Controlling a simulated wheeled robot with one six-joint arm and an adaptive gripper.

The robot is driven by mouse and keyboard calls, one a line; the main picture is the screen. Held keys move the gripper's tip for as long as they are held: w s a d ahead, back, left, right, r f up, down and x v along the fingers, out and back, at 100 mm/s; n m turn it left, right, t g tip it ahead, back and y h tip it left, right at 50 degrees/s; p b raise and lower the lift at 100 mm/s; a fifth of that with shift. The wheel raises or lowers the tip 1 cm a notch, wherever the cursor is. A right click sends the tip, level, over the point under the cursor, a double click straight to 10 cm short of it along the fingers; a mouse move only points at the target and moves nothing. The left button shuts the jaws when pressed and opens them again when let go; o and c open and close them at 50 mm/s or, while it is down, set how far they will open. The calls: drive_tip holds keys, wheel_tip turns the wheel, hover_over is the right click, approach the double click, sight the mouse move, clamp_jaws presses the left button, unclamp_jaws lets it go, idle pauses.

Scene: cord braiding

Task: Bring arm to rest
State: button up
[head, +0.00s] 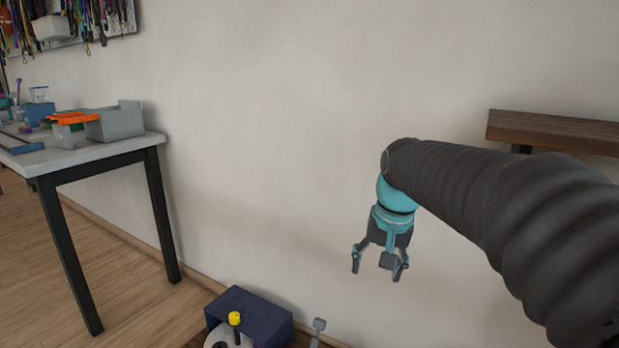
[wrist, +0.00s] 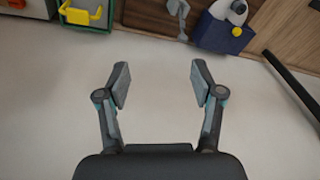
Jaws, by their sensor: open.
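My gripper (head: 379,268) hangs at the end of my black-sleeved arm in the head view, fingers pointing down, in front of the bare wall. In the wrist view my gripper (wrist: 157,85) shows its two fingers spread apart with nothing between them. It touches nothing that I can see.
A table (head: 150,139) with a grey bin (head: 118,122) and orange item (head: 72,118) stands at the left. A dark blue box (head: 262,308) with a yellow knob (head: 235,318) is low in front. A wooden shelf or bench (head: 555,131) is at the right. The wall between is clear.

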drive_tip(key=s+d+f+n+t, duration=0.1)
drive_tip(key=s+f, duration=0.1)
drive_tip(key=s, duration=0.8)
drive_tip(key=s+d+f+n+t+h+p, duration=0.1)
drive_tip(key=s+d+f+t, duration=0.1)
drive_tip(key=s, duration=0.9)
drive_tip(key=shift+f, duration=0.6)
